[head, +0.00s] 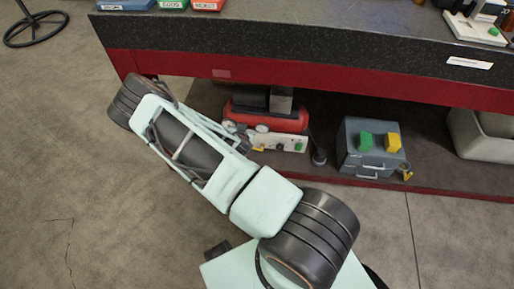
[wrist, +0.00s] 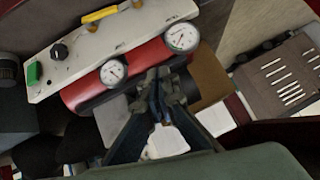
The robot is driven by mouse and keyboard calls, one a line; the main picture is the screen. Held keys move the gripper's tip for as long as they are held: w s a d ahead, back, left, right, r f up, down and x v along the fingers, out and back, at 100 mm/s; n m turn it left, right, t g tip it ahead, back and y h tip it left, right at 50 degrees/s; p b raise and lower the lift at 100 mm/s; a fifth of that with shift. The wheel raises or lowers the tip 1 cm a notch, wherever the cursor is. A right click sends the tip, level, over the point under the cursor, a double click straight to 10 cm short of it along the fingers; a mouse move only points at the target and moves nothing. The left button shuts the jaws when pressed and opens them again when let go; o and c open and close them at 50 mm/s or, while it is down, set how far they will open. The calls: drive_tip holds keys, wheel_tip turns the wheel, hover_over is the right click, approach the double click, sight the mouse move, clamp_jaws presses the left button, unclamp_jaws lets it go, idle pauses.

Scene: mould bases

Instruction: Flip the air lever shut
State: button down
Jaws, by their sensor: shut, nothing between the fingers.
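The air lever looks to be the yellow lever (wrist: 100,13) lying along the outer edge of the white panel (wrist: 120,27) in the wrist view. In the head view a small yellow part (head: 258,149) shows low on the same panel. The panel is on a red compressor (wrist: 85,92) with two round gauges. My gripper (wrist: 160,82) is shut and empty. Its tips appear over the compressor's tank between the gauges, apart from the lever in the picture. Whether they touch the tank I cannot tell. In the head view my arm hides most of the gripper.
The panel also has a black knob (wrist: 59,51) and a green switch (wrist: 34,73). A workbench with a red edge (head: 330,77) overhangs the compressor. A grey box (head: 358,155) with green and yellow blocks stands to its right.

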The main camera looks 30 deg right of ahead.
drive_tip(key=s+d+f+b, duration=0.1)
drive_tip(key=s+d+f, duration=0.3)
drive_tip(key=s+f, duration=0.25)
drive_tip(key=b, duration=0.3)
hover_over(255, 148)
drive_tip(key=s+a, duration=0.1)
drive_tip(key=s, duration=0.1)
wheel_tip(255, 148, down, 7)
drive_tip(key=shift+g, duration=0.3)
drive_tip(key=f, duration=0.1)
drive_tip(key=f+b, duration=0.1)
drive_tip(key=w+f, duration=0.1)
drive_tip(key=f, duration=0.1)
drive_tip(key=shift+a+f+b, duration=0.1)
drive_tip(key=shift+a+b, duration=0.2)
drive_tip(key=f+b, duration=0.1)
drive_tip(key=b, duration=0.1)
drive_tip(key=a+f+n+g+h+b, duration=0.1)
drive_tip(key=b, duration=0.1)
drive_tip(key=shift+w+h, duration=0.3)
